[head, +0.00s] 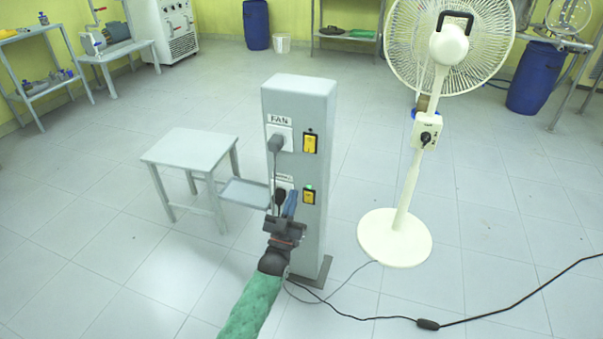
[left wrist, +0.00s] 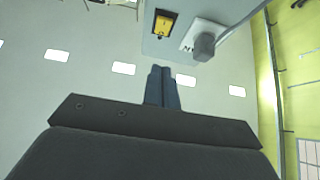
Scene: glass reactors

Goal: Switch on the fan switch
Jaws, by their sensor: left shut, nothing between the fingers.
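The fan switch (head: 310,143) is a yellow rocker in a dark frame, high on the grey pillar (head: 300,90), beside the FAN label (head: 279,119) and a grey plug (head: 275,144). A yellow switch also shows in the left wrist view (left wrist: 163,25), ahead of the fingertips, with a plug (left wrist: 204,46) beside it. My left gripper (head: 289,205) is shut and empty, fingers pointing up, in front of the pillar near the lower switch (head: 308,195) and below the fan switch. Its closed blue-grey fingers show in the left wrist view (left wrist: 162,72), apart from the switch. My right gripper is out of view.
A white pedestal fan (head: 395,237) stands right of the pillar. A grey stool (head: 190,148) stands to the left. A black plug (head: 280,198) hangs near my fingers. A cable (head: 428,324) lies on the floor at the right. The floor around is mostly clear.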

